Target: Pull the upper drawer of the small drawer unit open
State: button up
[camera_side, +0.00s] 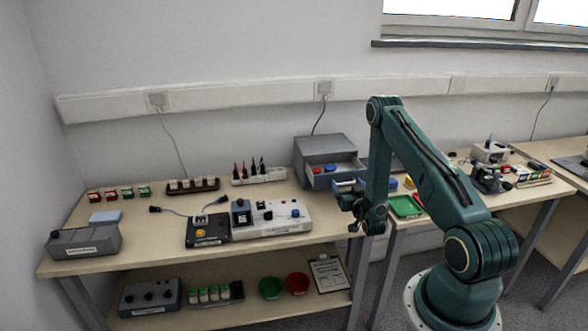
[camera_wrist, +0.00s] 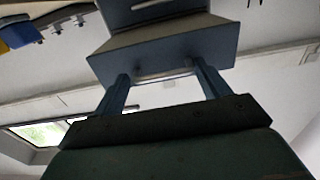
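The small grey drawer unit (camera_side: 322,146) stands at the back right of the left bench. Its upper drawer (camera_side: 318,181) stands out from the body, and red and blue items show inside it. In the wrist view the drawer front (camera_wrist: 165,48) fills the upper middle, with a pale bar handle (camera_wrist: 165,76) on it. My gripper (camera_side: 345,187) is at the drawer front. The exact contact is hard to see.
A white control box (camera_side: 272,217) and a black device (camera_side: 207,231) lie left of my gripper. A rack of dark-tipped tools (camera_side: 259,175) stands left of the unit. A green tray (camera_side: 406,206) is on the right bench, close to my arm.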

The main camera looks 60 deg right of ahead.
jog(key=shift+o, duration=0.5)
jog(key=s+a+r, duration=0.3)
jog(key=r, duration=0.4)
jog(key=shift+s+a, duration=0.25)
jog(key=shift+s, duration=0.05)
dwell(0.4)
dwell(0.3)
